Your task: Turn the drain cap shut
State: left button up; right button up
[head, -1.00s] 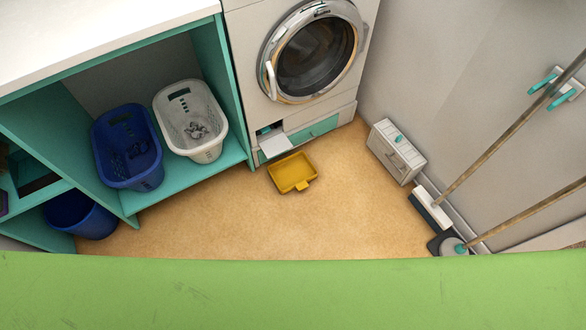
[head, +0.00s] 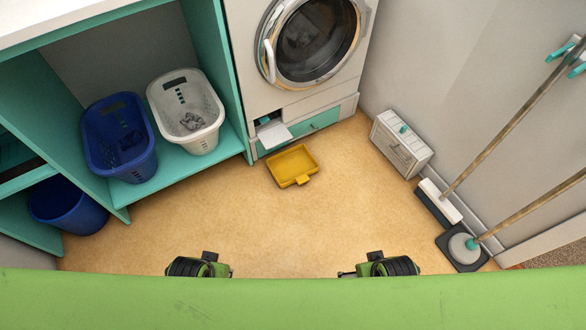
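The washing machine (head: 290,92) stands at the back, its round door closed. A white service flap (head: 274,135) at its lower left hangs open. A small teal part (head: 264,120) shows in the opening above the flap. It may be the drain cap, but it is too small to tell how it is turned. A yellow tray (head: 291,167) lies on the floor in front of the flap. My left gripper (head: 198,266) and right gripper (head: 380,266) show only partly at the bottom edge, far from the flap. Their fingers cannot be made out.
A blue basket (head: 120,140) and a white basket (head: 186,112) sit on the teal shelf at left. A blue bin (head: 68,205) stands below. The middle floor is clear.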

aim_at(265, 118)
jog(key=l+u, duration=0.15)
jog(key=l, duration=0.3)
jog(key=l+u, duration=0.2)
jog(key=l, duration=0.25)
jog(key=k+l+u, duration=0.15)
jog(key=l, duration=0.25)
